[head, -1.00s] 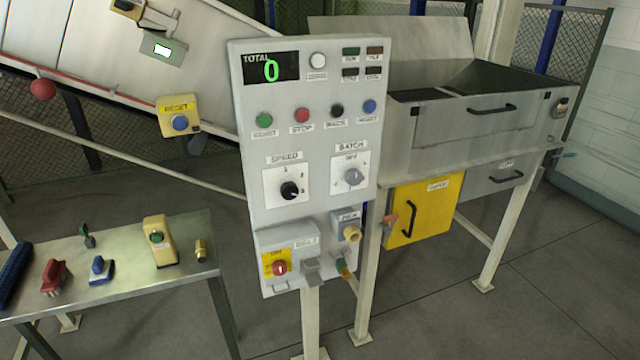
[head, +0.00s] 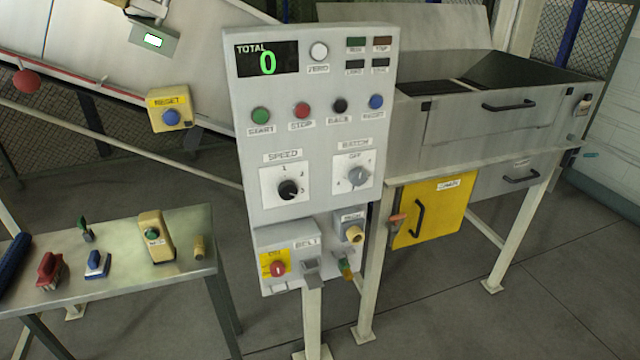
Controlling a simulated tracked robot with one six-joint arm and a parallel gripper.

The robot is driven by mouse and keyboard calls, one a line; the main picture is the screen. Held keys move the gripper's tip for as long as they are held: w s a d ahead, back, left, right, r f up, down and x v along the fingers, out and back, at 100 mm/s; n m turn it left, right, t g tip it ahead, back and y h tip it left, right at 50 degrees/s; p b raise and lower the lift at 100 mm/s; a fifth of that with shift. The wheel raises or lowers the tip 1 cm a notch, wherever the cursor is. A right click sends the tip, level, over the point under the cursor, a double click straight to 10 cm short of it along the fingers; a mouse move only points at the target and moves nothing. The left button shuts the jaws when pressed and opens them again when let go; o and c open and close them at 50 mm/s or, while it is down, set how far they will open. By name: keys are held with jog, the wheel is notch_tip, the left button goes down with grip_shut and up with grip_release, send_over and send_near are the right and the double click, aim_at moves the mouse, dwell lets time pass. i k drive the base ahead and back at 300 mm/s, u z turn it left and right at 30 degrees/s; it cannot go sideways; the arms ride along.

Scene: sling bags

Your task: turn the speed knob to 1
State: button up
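The speed knob (head: 288,189) is a black round knob on a white plate on the grey control panel (head: 313,225), under the label SPEED. Small numbers stand around it, with a 1 above it; where its pointer is set is too small to tell for sure. The grey batch knob (head: 357,176) sits to its right on its own plate. The display (head: 267,61) reads TOTAL 0 in green. My gripper is not in the head view.
Start (head: 260,115) and stop (head: 302,110) buttons sit above the knobs. A red belt switch (head: 278,268) and an air fitting (head: 353,234) stick out below. A metal table (head: 130,281) with brushes and a pendant stands left. Floor in front is partly clear.

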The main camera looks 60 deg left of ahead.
aim_at(287, 190)
jog(key=z, duration=0.55)
jog(key=k, duration=1.3)
jog(key=u, duration=2.2)
